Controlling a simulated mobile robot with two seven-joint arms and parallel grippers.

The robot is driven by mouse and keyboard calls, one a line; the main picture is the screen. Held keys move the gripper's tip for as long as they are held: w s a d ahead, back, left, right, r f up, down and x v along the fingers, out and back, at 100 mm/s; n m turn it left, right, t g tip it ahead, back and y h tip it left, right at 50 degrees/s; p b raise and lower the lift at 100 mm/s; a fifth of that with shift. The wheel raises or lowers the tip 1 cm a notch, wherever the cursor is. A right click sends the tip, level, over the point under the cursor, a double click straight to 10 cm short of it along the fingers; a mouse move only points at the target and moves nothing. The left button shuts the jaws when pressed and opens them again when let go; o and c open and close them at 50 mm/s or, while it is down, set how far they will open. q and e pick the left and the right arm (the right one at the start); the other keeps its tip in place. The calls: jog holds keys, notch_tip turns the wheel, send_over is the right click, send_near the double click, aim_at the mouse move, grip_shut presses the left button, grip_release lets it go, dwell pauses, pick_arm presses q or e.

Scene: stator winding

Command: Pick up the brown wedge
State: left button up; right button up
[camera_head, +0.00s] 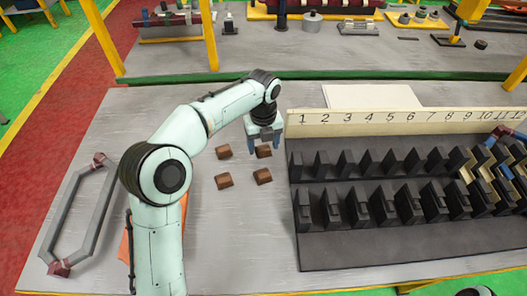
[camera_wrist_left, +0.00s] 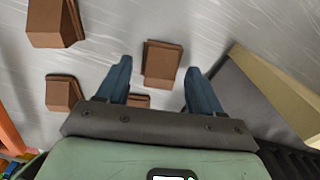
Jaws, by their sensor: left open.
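Several brown wedges lie on the grey table left of the numbered board in the head view. One brown wedge (camera_head: 263,152) lies under my left gripper (camera_head: 264,148), partly hidden by it. Other wedges lie nearby: one wedge (camera_head: 224,152) to the left, one wedge (camera_head: 223,181) at the lower left and one wedge (camera_head: 263,176) in front. In the left wrist view, my open left gripper (camera_wrist_left: 158,75) has a wedge (camera_wrist_left: 162,62) showing in the gap between its fingers. I cannot tell whether they touch. Another wedge (camera_wrist_left: 138,101) is partly hidden by the gripper body. My right gripper is not in view.
The numbered board (camera_head: 400,121) and a dark rack (camera_head: 385,243) with rows of black slotted blocks stand close to the right of the wedges. A grey hexagonal frame (camera_head: 92,222) lies at the table's left. Grey tabletop (camera_head: 245,240) in front of the wedges is clear.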

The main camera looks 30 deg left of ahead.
pick_arm(q)
jog(key=shift+f, duration=0.45)
jog(key=shift+c, duration=0.3)
jog(key=c, duration=0.8)
jog(key=shift+c, duration=0.2)
jog(key=shift+r, duration=0.2)
